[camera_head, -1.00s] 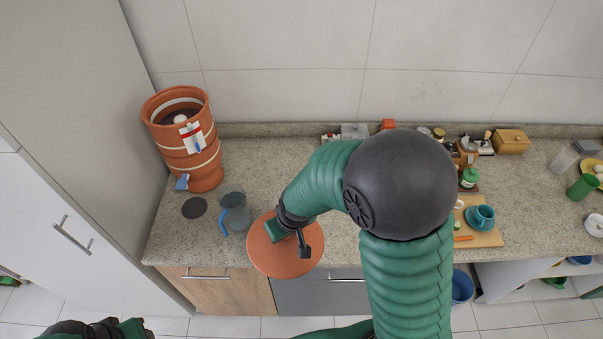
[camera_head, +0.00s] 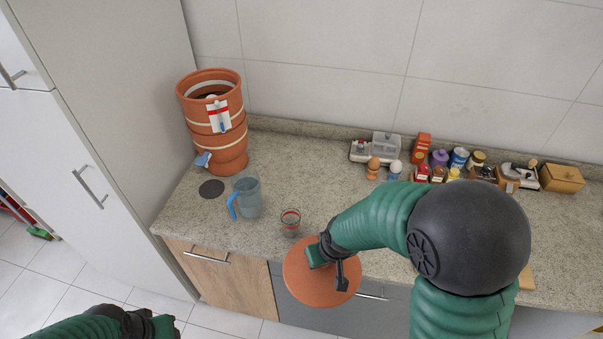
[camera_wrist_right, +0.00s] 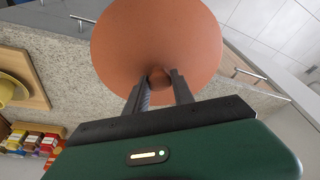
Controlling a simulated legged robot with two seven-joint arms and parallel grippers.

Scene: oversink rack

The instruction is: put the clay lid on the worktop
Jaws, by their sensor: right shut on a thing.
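The clay lid (camera_head: 312,285) is a round terracotta disc. In the head view it is at the front edge of the worktop (camera_head: 290,185), overlapping the cabinet fronts. My right gripper (camera_head: 322,256) is shut on the lid's knob, which shows between the fingers in the right wrist view (camera_wrist_right: 158,76). The disc spreads beyond the fingertips. Whether the lid touches the worktop edge I cannot tell. My left gripper (camera_head: 165,325) is at the bottom left, in front of the cabinets; its fingers are not clear.
The open clay water filter (camera_head: 225,158) stands at the worktop's back left. A dark round disc (camera_head: 211,188), a blue-handled jug (camera_head: 248,198) and a glass (camera_head: 290,222) stand nearby. Egg cups, tins and boxes line the back right. Bare worktop lies between the jug and those items.

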